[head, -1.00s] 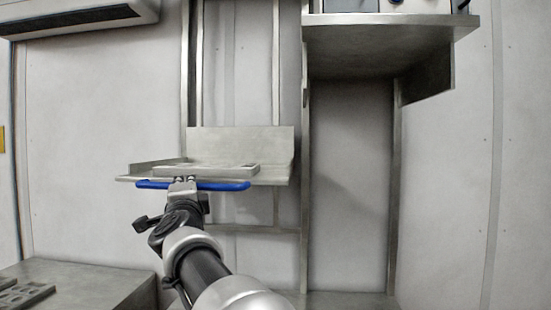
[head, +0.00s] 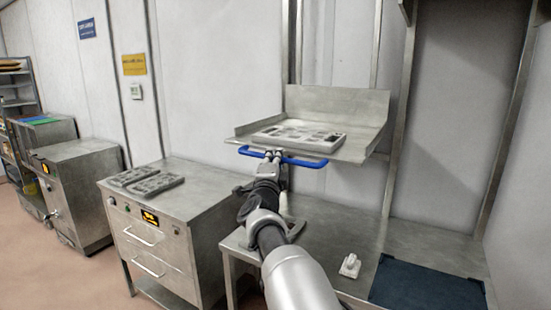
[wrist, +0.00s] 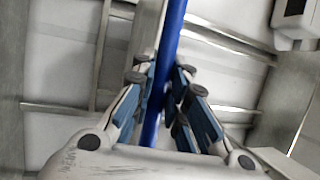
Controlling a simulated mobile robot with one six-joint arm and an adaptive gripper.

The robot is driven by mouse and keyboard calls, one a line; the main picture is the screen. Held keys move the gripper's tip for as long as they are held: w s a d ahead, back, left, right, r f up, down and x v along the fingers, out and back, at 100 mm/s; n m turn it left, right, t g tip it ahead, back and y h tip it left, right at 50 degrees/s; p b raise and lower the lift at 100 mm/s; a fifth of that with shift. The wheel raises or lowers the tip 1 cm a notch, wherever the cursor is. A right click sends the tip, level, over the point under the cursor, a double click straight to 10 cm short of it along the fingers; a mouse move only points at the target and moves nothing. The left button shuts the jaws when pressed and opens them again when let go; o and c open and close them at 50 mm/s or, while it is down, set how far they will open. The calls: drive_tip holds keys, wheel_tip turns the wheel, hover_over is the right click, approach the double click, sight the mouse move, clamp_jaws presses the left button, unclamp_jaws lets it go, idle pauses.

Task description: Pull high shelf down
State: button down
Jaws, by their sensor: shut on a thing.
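The high shelf (head: 352,113) is a grey metal tray with a raised back, mounted on vertical rails against the wall. A grey mould with several cavities (head: 300,137) lies on it. A blue handle bar (head: 306,162) runs along the shelf's front edge. My gripper (head: 276,156) is shut on the blue handle near its middle. In the wrist view the blue handle (wrist: 163,85) passes between the fingers of my gripper (wrist: 165,98). The shelf stands clear above the metal bench.
Below is a metal bench (head: 348,222) with a small white item (head: 350,266) and a dark blue mat (head: 425,285). At left stands a metal cabinet (head: 205,215) with two grey moulds (head: 146,181) on top. A wall panel (head: 455,110) closes the right.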

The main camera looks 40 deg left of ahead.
drive_tip(key=shift+f, duration=0.4)
drive_tip(key=c, duration=2)
unclamp_jaws()
drive_tip(key=o, duration=0.4)
drive_tip(key=shift+w, duration=0.1)
drive_tip(key=shift+o, duration=0.2)
drive_tip(key=shift+r, duration=0.1)
drive_tip(key=v, duration=1.2)
drive_tip(key=shift+d+r, duration=0.15)
